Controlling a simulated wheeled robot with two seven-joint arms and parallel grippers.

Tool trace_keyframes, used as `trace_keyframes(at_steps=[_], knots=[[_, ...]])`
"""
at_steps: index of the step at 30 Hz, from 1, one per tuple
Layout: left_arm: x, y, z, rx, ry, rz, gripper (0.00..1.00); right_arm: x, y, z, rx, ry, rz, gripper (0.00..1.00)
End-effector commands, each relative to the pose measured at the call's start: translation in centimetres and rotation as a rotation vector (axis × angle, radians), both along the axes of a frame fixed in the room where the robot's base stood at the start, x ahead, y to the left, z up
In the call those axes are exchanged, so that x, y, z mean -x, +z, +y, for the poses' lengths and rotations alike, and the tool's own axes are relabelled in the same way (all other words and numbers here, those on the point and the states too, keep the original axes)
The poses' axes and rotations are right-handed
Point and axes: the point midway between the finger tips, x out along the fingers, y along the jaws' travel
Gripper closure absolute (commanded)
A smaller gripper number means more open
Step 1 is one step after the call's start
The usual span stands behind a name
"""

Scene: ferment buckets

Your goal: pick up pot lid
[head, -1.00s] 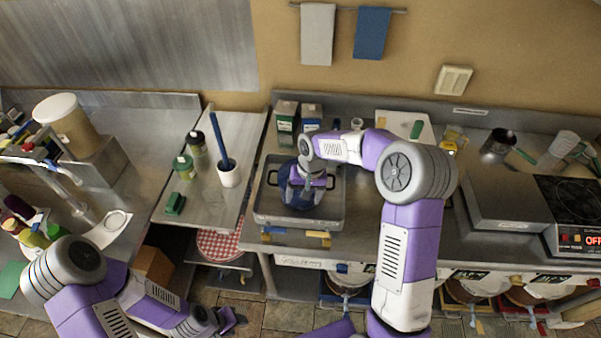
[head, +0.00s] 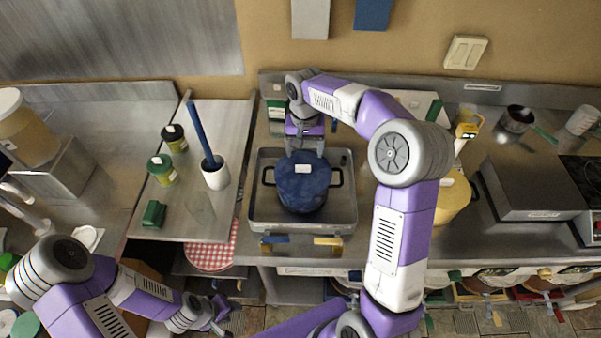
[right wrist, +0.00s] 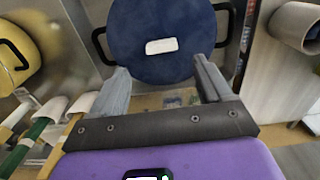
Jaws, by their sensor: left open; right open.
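The pot with its round dark-blue lid (head: 303,184) sits in a shallow grey metal tray (head: 350,215). A small white piece is on top of the lid, and dark loop handles stand out on two sides. My right gripper (head: 304,146) is open and empty at the lid's far edge; I cannot tell whether it touches. In the right wrist view the lid (right wrist: 165,20) lies ahead of the open fingers (right wrist: 160,75), with nothing between them. My left gripper (head: 224,314) is open and empty, low at the front, away from the pot.
A yellow pot (head: 452,198) stands right of the tray, partly behind my right arm. A white cup with a blue-handled tool (head: 215,177) and green bottles (head: 161,170) stand on the left counter. A metal box (head: 530,185) is at right.

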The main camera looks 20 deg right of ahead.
Motion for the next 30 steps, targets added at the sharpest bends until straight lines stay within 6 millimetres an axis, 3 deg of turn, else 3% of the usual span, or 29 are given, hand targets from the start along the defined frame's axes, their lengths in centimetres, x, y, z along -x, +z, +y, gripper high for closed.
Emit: trace_keyframes(at_steps=[15,24,30], knots=[[0.0,-0.5,0.0,0.0,0.0,0.0,0.58,-0.1,-6.6,0.5,-0.001,0.0,0.002,0.21],[0.0,-0.5,0.0,0.0,0.0,0.001,0.58,-0.1,-6.9,0.5,0.0,0.001,0.0,0.21],[0.0,-0.5,0.0,0.0,0.0,0.001,0.58,-0.1,-6.9,0.5,0.0,0.0,0.0,0.52]])
